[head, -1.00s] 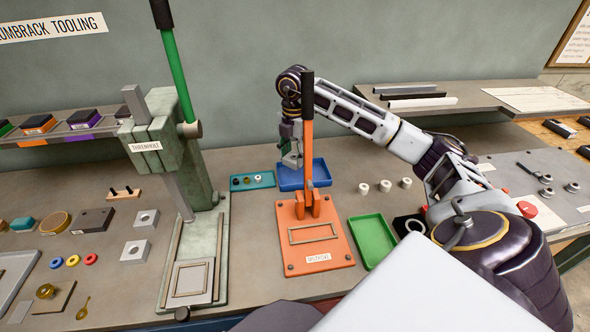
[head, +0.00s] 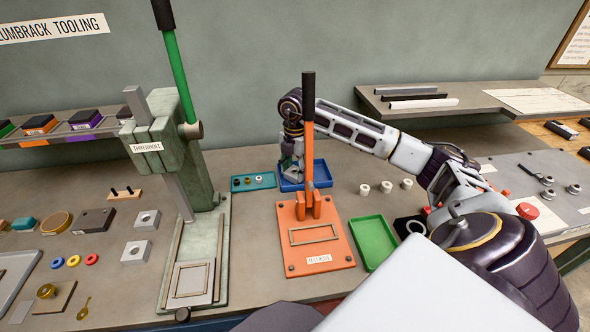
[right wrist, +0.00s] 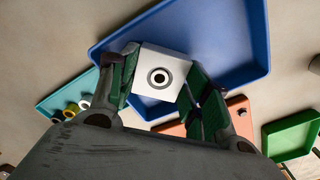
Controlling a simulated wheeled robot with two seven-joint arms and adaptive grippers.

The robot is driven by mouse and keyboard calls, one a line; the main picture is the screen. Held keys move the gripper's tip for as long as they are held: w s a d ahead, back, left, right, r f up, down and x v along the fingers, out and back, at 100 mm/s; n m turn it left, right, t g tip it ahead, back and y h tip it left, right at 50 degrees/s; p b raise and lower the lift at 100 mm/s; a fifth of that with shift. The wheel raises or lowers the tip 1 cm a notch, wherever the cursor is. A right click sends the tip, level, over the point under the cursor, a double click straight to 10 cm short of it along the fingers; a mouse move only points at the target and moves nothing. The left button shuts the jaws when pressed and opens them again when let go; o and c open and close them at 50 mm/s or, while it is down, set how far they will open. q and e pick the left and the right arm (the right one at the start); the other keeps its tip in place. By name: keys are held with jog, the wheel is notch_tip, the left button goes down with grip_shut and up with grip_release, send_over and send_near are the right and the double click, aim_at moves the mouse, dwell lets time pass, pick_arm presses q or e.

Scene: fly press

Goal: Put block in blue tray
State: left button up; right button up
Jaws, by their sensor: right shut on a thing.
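The blue tray (head: 318,172) lies at the back of the bench, behind the orange press. My right gripper (head: 292,172) is low over the left part of this tray. In the right wrist view, my right gripper (right wrist: 160,88) is shut on a white block (right wrist: 162,72) with a dark-ringed round hole in its face. The blue tray (right wrist: 240,40) shows behind and beyond the block. I cannot tell whether the block touches the tray floor. In the head view the block is hidden or too small to make out. My left gripper is not in view.
The orange press (head: 318,240) with its upright lever stands just in front of the blue tray. A teal tray (head: 252,180) with small rings is close on its left. A green tray (head: 372,242) and several white rings lie to the right. The green press (head: 195,200) stands left.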

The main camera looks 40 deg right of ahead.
jog(key=shift+f, duration=0.3)
jog(key=o, duration=0.8)
jog(key=shift+o, duration=0.3)
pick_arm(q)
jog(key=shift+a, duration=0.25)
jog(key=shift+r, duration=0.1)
pick_arm(e)
jog(key=shift+r, duration=0.2)
